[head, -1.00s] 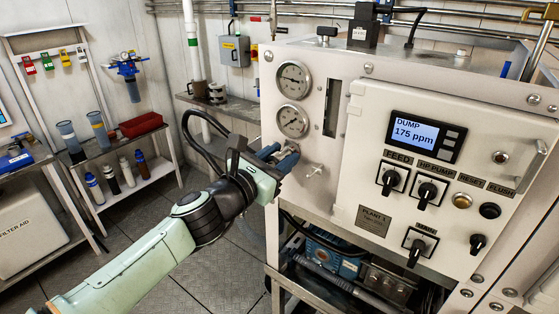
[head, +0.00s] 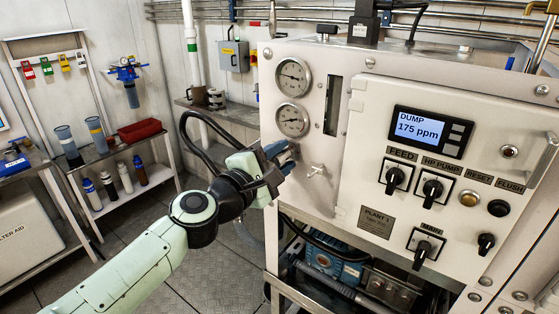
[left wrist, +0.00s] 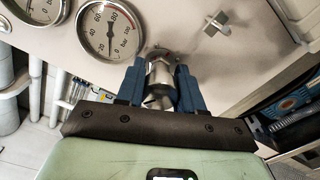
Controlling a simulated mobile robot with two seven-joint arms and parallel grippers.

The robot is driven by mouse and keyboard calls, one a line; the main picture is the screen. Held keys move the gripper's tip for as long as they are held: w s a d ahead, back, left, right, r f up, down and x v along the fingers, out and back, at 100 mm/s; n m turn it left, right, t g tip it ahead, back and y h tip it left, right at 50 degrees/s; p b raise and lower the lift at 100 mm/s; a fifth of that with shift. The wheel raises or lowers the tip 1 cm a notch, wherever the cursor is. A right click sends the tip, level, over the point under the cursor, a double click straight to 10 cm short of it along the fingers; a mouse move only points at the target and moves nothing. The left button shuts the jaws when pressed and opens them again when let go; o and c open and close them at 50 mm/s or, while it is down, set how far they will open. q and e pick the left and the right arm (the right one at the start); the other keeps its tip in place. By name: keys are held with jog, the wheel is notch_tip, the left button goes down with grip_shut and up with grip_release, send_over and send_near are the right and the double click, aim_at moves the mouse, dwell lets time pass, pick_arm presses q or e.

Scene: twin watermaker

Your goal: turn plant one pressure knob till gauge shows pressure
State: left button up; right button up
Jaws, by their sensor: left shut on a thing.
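The plant one panel (head: 351,131), with its PLANT 1 plate (head: 375,222), stands at the right. My left gripper (head: 284,157) is at its front left, just below two round gauges. In the left wrist view its blue fingers are shut on a silver metal knob (left wrist: 159,76), one finger on each side. The fingers hide the knob in the head view. The upper gauge (head: 293,77) and the lower gauge (head: 292,120) have dark needles, too small to read there. The lower gauge also shows large in the left wrist view (left wrist: 110,30), marked in bar. My right gripper is out of view.
A small T-shaped metal handle (head: 317,171) sticks out right of the gripper. The display (head: 429,133) reads DUMP 175 ppm, above several black switches. A black hose (head: 187,124) loops behind my arm. A shelf with bottles (head: 126,178) stands at the left.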

pick_arm(q)
jog(key=m+b, duration=0.1)
jog(key=m, duration=0.5)
jog(key=shift+f+m, duration=0.1)
jog(key=shift+m, duration=0.2)
jog(key=m+b, duration=0.1)
jog(key=m, duration=0.4)
jog(key=shift+b, duration=0.4)
jog(key=shift+m, duration=0.5)
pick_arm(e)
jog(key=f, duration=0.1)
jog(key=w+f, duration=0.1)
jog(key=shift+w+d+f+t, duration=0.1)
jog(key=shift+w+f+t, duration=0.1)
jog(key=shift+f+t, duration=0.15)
pick_arm(q)
jog(key=shift+f, duration=0.1)
jog(key=o, duration=1)
jog(key=shift+o, duration=0.2)
